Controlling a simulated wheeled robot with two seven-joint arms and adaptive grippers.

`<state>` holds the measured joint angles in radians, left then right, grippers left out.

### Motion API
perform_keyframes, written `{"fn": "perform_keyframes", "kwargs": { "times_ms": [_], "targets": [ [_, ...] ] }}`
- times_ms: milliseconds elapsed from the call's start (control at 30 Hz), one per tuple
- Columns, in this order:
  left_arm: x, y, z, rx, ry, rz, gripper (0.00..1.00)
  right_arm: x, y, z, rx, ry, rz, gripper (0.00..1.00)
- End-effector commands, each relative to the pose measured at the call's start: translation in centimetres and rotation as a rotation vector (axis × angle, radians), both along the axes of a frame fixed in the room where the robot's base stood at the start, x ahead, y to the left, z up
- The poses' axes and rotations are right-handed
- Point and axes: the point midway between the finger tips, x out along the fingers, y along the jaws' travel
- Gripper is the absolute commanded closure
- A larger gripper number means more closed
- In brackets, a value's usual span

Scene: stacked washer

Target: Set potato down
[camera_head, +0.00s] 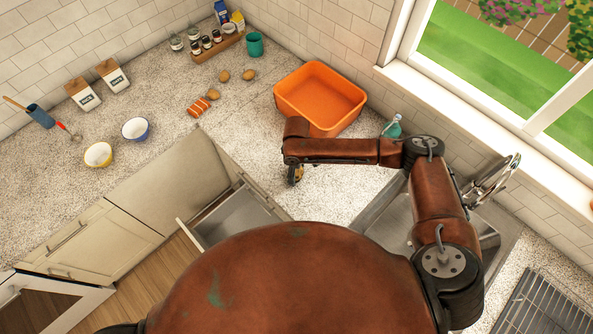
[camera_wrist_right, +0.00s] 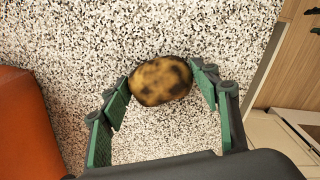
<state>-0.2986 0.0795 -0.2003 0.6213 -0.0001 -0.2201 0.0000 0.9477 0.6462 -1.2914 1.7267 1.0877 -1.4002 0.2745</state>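The potato (camera_wrist_right: 160,81), brown with dark patches, sits between the fingertips of my right gripper (camera_wrist_right: 160,77) in the right wrist view. Both finger pads appear to touch its sides, and speckled counter shows behind it. In the head view my right gripper (camera_head: 295,175) points down over the counter, just in front of the orange tub, and mostly hides the potato. I cannot tell whether the potato touches the counter. My left gripper is not in view.
The orange tub (camera_head: 320,90) stands behind my right gripper; the sink (camera_head: 395,215) lies to the right. An open drawer (camera_head: 235,215) juts out in front. More potatoes (camera_head: 249,75) and two bowls (camera_head: 135,128) stand left. Counter around the gripper is clear.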

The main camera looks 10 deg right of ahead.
Motion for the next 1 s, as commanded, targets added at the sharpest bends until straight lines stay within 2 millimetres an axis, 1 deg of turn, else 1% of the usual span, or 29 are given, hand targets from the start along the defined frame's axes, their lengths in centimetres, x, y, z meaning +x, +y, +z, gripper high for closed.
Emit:
{"fn": "perform_keyframes", "kwargs": {
  "times_ms": [33,200,467,567,667,1000],
  "targets": [
    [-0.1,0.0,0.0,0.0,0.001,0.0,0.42,0.0,0.0,0.0,0.0,0.0,0.0,0.39],
    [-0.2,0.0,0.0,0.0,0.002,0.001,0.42,0.0,0.0,0.0,0.0,0.0,0.0,0.27],
    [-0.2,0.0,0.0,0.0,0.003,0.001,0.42,0.0,0.0,0.1,-0.001,-0.001,0.0,0.27],
    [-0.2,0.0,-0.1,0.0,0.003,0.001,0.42,0.1,0.0,0.6,0.0,-0.002,-0.001,0.27],
    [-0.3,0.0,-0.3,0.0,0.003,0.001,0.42,0.1,-0.1,1.8,0.0,-0.002,-0.001,0.27],
    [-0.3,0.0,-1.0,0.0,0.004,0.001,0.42,0.1,0.0,8.8,0.001,-0.003,0.0,0.27]
  ]
}}
